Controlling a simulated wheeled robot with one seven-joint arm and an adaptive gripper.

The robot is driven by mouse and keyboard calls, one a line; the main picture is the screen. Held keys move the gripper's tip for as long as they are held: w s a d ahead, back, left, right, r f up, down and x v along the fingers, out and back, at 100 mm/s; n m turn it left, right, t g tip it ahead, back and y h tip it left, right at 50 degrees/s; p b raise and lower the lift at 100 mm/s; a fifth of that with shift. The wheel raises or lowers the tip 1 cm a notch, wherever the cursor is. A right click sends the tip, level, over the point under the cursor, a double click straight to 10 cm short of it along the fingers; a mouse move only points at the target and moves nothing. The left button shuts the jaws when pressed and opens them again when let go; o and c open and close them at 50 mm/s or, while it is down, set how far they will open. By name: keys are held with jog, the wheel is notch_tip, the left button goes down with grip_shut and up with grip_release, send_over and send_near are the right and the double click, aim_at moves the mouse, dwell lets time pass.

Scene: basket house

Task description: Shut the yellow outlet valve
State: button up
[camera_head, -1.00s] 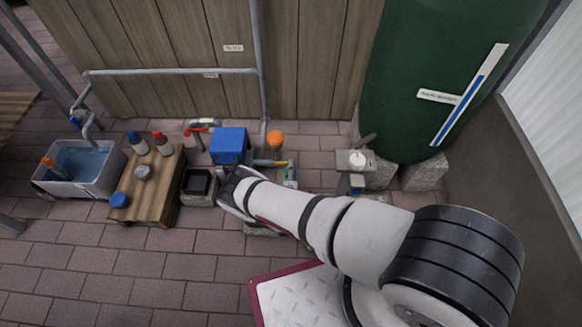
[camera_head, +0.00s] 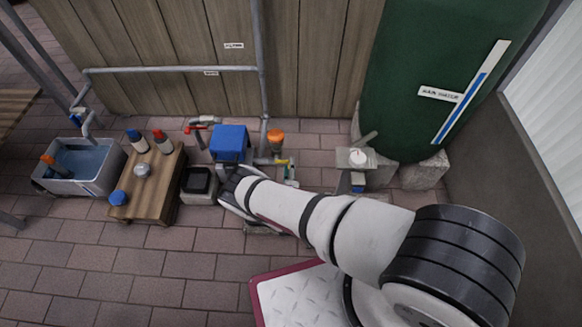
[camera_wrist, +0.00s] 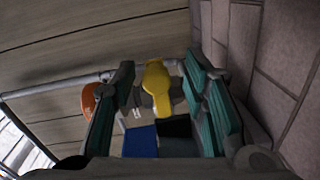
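The yellow valve handle (camera_wrist: 156,88) shows in the wrist view between the two teal-padded fingers of my gripper (camera_wrist: 160,105). The fingers are apart, one on each side of the handle, with a visible gap on the left; contact on the right is unclear. The handle is on a fitting by a grey pipe.
A red-handled valve (camera_head: 194,128) is behind left. A black-topped block (camera_head: 197,182) and a wooden pallet (camera_head: 150,190) with bottles lie left. A green tank (camera_head: 440,80) stands right.

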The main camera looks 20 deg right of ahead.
jog(key=v, duration=1.2)
dwell(0.6)
